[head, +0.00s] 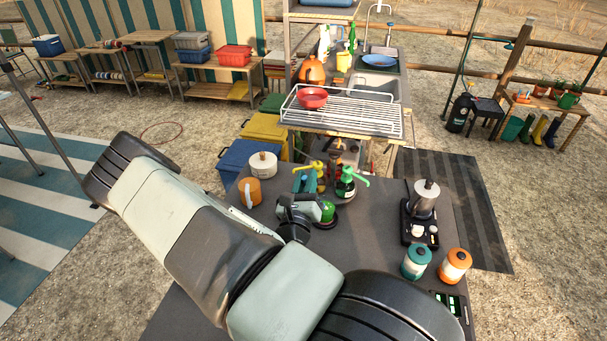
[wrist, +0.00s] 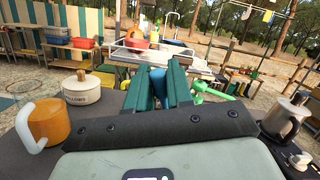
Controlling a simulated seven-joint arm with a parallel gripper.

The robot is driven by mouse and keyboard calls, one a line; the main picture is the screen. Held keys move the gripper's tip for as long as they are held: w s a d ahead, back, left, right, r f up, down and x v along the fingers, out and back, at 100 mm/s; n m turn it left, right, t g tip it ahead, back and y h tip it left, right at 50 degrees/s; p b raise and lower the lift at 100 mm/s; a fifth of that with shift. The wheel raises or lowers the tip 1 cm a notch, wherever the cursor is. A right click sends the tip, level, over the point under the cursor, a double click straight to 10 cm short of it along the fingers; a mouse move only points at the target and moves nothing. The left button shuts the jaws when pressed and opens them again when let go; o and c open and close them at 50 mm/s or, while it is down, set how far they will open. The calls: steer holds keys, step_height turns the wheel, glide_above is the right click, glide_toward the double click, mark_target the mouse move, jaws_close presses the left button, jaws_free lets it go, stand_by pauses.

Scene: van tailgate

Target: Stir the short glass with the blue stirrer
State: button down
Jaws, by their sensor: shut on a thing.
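My gripper (head: 305,181) is over the dark counter, its teal fingers pointing away toward the far end. In the wrist view its two fingers (wrist: 157,92) are shut on a blue piece, which I take to be the blue stirrer (wrist: 157,80). Only a short part of the stirrer shows between the fingers; its lower end is hidden. I cannot make out the short glass for certain in either view. A small green round thing (head: 327,212) shows right beside my wrist; I cannot tell what it is.
An orange mug (head: 250,192) and a lidded white canister (head: 263,165) stand left of my gripper. A green-pump bottle (head: 345,185) is close on its right. A moka pot (head: 425,200), a teal jar (head: 416,262) and an orange jar (head: 455,266) stand further right. A wire rack (head: 350,112) lies beyond.

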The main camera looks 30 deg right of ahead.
steer(key=shift+s+d+f, duration=0.1)
steer(key=shift+d+f, duration=0.15)
steer(key=shift+f, duration=0.35)
steer(key=shift+s+d+f, duration=0.1)
steer(key=shift+d+f, duration=0.15)
steer(key=shift+f, duration=0.3)
steer(key=shift+d+f, duration=0.25)
steer(key=shift+f, duration=0.35)
